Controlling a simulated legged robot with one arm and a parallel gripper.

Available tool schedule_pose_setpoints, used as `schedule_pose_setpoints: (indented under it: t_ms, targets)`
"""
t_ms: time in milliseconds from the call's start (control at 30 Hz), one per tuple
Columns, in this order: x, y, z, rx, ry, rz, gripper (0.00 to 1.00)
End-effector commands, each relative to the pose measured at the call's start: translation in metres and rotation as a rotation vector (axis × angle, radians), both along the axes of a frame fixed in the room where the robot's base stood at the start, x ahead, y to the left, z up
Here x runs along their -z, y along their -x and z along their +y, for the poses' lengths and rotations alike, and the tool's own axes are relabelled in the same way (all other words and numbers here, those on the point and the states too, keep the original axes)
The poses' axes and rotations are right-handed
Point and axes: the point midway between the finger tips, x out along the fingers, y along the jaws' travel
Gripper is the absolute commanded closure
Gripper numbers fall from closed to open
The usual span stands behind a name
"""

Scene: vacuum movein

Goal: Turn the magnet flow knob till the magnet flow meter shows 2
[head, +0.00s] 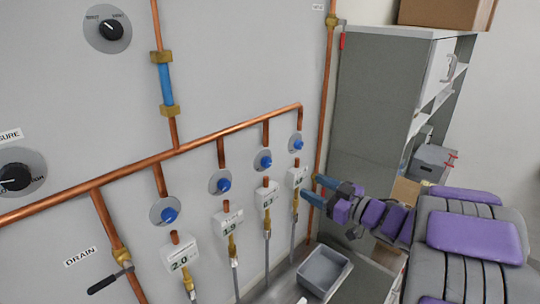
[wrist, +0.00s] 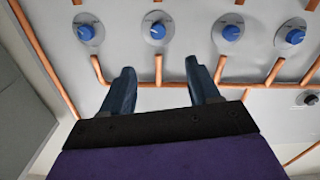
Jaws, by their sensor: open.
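Several blue flow knobs sit in a row on the grey panel in the head view: the far left knob (head: 168,215), the second (head: 224,185), the third (head: 265,161) and the far right knob (head: 298,145). A small white meter hangs below each. The left meter (head: 184,253) reads 2.0 and the second (head: 228,222) seems to read 1.9. The other two readings are too small to tell, and so are the names, so I cannot tell which is magnet. My gripper (head: 316,190) is open and empty, close to the far right meter. The wrist view shows its fingers (wrist: 159,66) apart, touching no knob.
Copper pipes (head: 135,166) run across the panel, with hoses under the meters. A grey bin (head: 323,270) stands below my gripper. A grey cabinet (head: 375,105) stands right of the panel. A black-handled drain valve (head: 110,283) sticks out at lower left.

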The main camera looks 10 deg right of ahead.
Motion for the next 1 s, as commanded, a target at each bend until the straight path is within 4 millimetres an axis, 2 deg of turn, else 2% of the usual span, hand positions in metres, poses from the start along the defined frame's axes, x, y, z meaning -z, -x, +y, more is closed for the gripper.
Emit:
schedule_pose_setpoints:
  t_ms: [133,267,600,1000]
  targets:
    - [-0.001,-0.004,0.002,-0.014,-0.011,-0.004,0.39]
    - [-0.001,-0.017,0.014,-0.016,-0.010,-0.005,0.39]
    - [0.000,-0.065,0.058,-0.016,-0.005,0.000,0.39]
    - [0.000,-0.123,0.092,-0.013,-0.008,-0.004,0.39]
